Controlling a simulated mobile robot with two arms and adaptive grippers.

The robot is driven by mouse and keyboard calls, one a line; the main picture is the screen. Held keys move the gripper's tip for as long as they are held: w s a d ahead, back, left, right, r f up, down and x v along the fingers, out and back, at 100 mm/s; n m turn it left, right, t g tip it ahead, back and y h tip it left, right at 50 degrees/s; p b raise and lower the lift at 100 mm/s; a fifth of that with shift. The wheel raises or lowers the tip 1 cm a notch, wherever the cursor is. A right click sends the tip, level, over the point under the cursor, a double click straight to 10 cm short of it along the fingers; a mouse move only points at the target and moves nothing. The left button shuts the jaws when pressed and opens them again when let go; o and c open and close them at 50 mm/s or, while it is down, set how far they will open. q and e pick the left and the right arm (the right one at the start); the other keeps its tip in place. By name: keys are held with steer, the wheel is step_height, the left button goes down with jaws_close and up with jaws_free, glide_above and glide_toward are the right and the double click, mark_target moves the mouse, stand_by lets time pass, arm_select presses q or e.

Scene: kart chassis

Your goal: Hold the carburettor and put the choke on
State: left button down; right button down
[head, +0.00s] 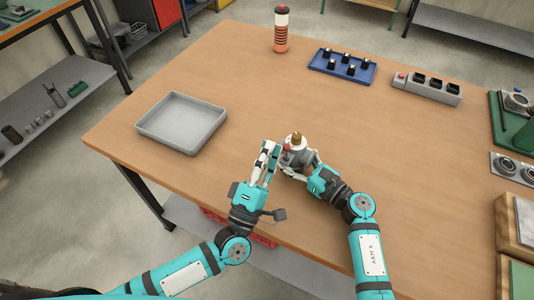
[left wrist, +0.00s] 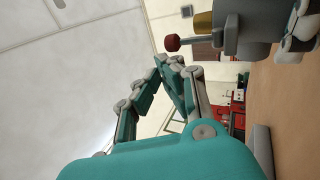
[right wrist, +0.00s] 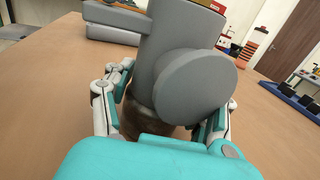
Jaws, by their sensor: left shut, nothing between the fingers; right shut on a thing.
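The grey carburettor (head: 298,157) with a brass top (head: 297,138) stands upright near the table's front edge. It fills much of the right wrist view (right wrist: 195,85). My right gripper (head: 291,168) is shut around its lower body, one finger on each side. The choke shows in the left wrist view as a red knob (left wrist: 172,43) on a thin grey lever, sticking out from the carburettor's side near the brass top. My left gripper (head: 270,148) is shut and empty. Its fingertips (left wrist: 170,62) are close beside the red knob; I cannot tell whether they touch it.
An empty grey tray (head: 182,122) lies to the left. A blue tray (head: 342,66) with several black pieces and an orange-banded cylinder (head: 281,30) stand at the back. A grey block with black sockets (head: 427,88) is at the back right.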

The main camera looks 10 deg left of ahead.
arm_select(q)
steer(key=s+a, duration=0.6)
steer(key=s, duration=0.5)
steer(key=shift+s+a, duration=0.2)
steer(key=shift+a, duration=0.05)
steer(key=c, duration=2)
jaws_free()
